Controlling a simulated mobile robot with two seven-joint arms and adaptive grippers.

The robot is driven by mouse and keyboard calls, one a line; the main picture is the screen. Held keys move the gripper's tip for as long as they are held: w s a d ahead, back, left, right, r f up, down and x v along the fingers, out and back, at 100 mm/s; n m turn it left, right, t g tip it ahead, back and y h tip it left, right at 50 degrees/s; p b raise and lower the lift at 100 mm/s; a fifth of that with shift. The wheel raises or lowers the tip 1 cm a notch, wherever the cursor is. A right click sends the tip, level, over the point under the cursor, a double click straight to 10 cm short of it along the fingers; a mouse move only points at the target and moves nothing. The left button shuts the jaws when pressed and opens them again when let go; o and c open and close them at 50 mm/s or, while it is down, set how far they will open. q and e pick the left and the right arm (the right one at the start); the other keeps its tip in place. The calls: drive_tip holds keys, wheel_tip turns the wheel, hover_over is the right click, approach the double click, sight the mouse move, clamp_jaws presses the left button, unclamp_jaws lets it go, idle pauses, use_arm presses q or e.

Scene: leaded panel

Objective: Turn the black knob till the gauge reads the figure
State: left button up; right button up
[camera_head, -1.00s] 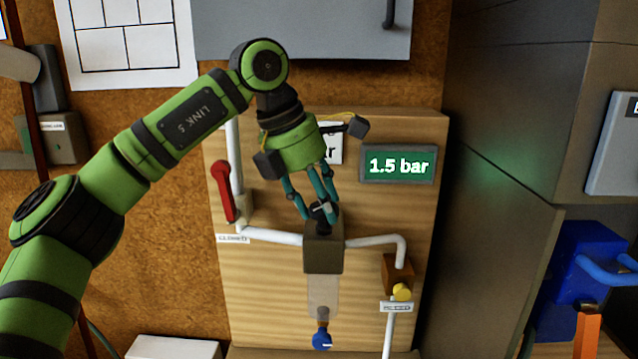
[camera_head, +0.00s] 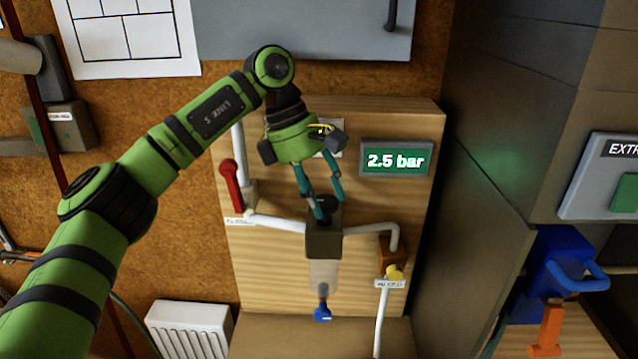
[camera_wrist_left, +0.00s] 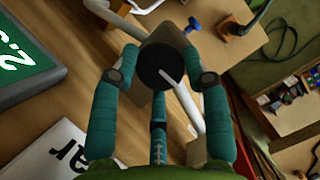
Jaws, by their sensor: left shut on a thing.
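The black knob (camera_head: 325,206) sits on top of a dark valve block (camera_head: 324,242) on the wooden panel. My left gripper (camera_head: 322,202) comes down from above with its teal fingers shut around the knob. The left wrist view shows the round black knob top (camera_wrist_left: 160,66) between the fingers. The green gauge display (camera_head: 396,160) reads 2.5 bar and sits to the right of the gripper. A white card (camera_head: 331,150) behind the gripper is mostly hidden; the left wrist view shows only "ar" on this card (camera_wrist_left: 62,158). My right gripper is not in view.
A red lever (camera_head: 231,186) stands left of the knob on the white pipe. A yellow knob (camera_head: 394,272) is at lower right and a blue tap (camera_head: 322,313) below. A dark cabinet (camera_head: 480,180) rises close to the panel's right side.

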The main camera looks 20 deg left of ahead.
sight(324, 200)
use_arm(q)
drive_tip(key=shift+d+f, duration=0.1)
idle(0.5)
drive_tip(key=o, duration=1.1)
drive_tip(key=shift+o, duration=0.2)
drive_tip(key=shift+d, duration=0.15)
wheel_tip(324, 200, up, 10)
